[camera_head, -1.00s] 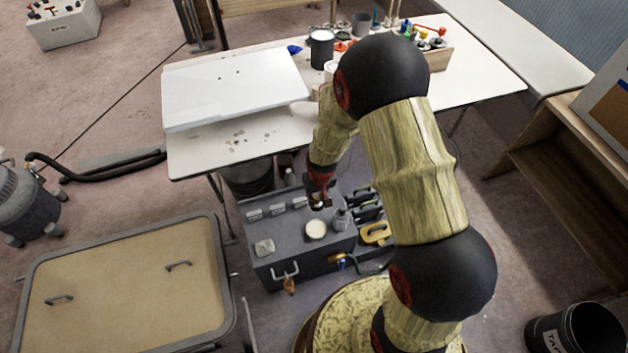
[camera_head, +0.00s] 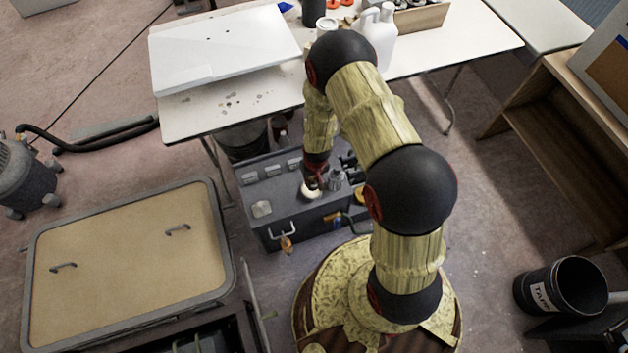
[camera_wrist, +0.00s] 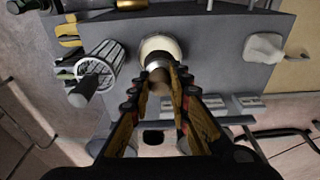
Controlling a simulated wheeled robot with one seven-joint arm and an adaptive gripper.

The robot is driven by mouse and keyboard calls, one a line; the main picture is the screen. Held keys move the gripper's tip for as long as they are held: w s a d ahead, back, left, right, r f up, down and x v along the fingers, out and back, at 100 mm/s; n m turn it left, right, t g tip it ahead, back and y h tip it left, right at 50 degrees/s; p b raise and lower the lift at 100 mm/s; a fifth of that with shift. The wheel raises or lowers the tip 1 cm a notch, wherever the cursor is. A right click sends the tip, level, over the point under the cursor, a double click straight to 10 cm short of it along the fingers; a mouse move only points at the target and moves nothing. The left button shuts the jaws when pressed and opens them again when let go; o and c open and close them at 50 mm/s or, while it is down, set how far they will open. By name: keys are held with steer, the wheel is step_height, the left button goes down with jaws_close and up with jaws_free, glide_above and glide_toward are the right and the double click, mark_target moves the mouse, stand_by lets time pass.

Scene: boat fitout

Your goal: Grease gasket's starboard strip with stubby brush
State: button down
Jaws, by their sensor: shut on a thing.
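My gripper (camera_head: 315,179) is low over the grey toolbox top. In the wrist view my gripper (camera_wrist: 160,78) is shut on a short, stubby thing with a brown and metallic round body (camera_wrist: 157,66), probably the stubby brush. Its far end overlaps a round, cream-white pot (camera_wrist: 160,43); I cannot tell whether it touches the contents. The pot also shows in the head view (camera_head: 309,191), partly behind the gripper. A tan hatch panel (camera_head: 135,250) with a dark grey rim (camera_head: 222,225) lies at lower left. I cannot make out which strip is the gasket's starboard one.
The grey toolbox (camera_head: 290,225) carries the pot, and a ribbed cylinder (camera_wrist: 100,65) stands close beside it. The workbench (camera_head: 190,125) behind bears a white panel (camera_head: 225,45) and a white jug (camera_head: 379,40).

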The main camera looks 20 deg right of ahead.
steer(key=shift+w+r, duration=0.1)
steer(key=shift+w, duration=0.8)
steer(key=shift+f+b, duration=2.5)
steer(key=shift+f, duration=0.5)
steer(key=shift+f+b, duration=0.5)
steer(key=shift+f, duration=0.05)
steer(key=shift+r, duration=0.15)
steer(key=shift+r+p, duration=2.9)
steer(key=shift+r, duration=0.45)
